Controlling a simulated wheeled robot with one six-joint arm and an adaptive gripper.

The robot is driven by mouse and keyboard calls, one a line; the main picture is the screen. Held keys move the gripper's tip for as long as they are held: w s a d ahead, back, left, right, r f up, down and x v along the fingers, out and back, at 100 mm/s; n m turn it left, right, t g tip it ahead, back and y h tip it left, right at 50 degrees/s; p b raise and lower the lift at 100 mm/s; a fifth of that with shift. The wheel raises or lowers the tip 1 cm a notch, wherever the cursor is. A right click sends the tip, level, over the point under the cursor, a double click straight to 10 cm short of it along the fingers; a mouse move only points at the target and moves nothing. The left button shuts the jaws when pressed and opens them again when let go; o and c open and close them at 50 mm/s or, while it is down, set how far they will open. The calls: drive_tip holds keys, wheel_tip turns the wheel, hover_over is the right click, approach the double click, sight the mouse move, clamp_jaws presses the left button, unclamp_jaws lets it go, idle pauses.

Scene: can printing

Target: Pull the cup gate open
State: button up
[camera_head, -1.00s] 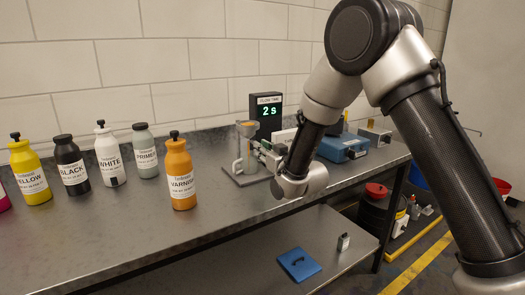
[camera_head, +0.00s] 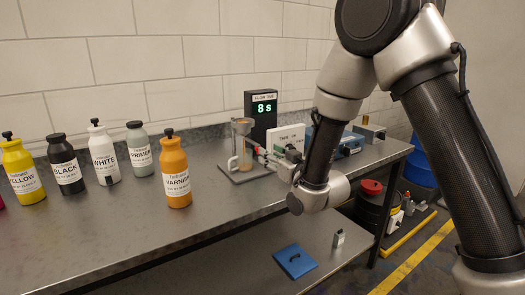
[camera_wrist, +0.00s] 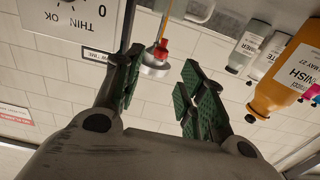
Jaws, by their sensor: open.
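The viscosity cup (camera_head: 242,128) stands on a small stand on the bench in the head view, with a clear vessel holding amber liquid (camera_head: 240,162) below it. A red-ended part, seemingly the gate's knob (camera_head: 262,153), sticks out to the right of the cup. In the wrist view, which is upside down, the red knob (camera_wrist: 161,47) lies just beyond my fingertips. My gripper (camera_wrist: 158,84) is open, its green-padded fingers apart with nothing between them. In the head view my gripper (camera_head: 279,161) is right of the cup stand. I cannot tell the gate's exact position.
A timer (camera_head: 263,108) reading 8 s stands behind the cup. A white sign (camera_head: 287,138) and a blue case (camera_head: 340,140) stand behind my arm. Several bottles, including the orange varnish bottle (camera_head: 175,172), stand left. Bare bench (camera_head: 150,225) lies in front of them.

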drive_tip(key=v, duration=0.3)
drive_tip(key=shift+s+d, duration=0.15)
drive_tip(key=shift+s, duration=0.1)
drive_tip(key=s+d+r+m+g+h, duration=0.1)
drive_tip(key=s+d+r+g+h, duration=0.1)
drive_tip(key=d, duration=0.5)
drive_tip(key=s+d+r+m+g+h, duration=0.1)
drive_tip(key=s+d+r+m+h, duration=0.15)
drive_tip(key=d, duration=0.45)
drive_tip(key=s+d+r+g+h, duration=0.1)
drive_tip(key=d+r+g+h, duration=0.15)
drive_tip(key=d, duration=0.45)
drive_tip(key=s+d+m+g+h, duration=0.1)
drive_tip(key=s+d, duration=0.3)
drive_tip(key=s, duration=0.4)
drive_tip(key=s+d+m+g+h, duration=0.1)
drive_tip(key=s+d, duration=0.3)
drive_tip(key=s, duration=0.5)
drive_tip(key=s+d+r+m+g+h, duration=0.1)
drive_tip(key=s+d+g, duration=0.2)
drive_tip(key=s, duration=0.5)
drive_tip(key=shift+s+d, duration=0.25)
drive_tip(key=shift+d, duration=0.35)
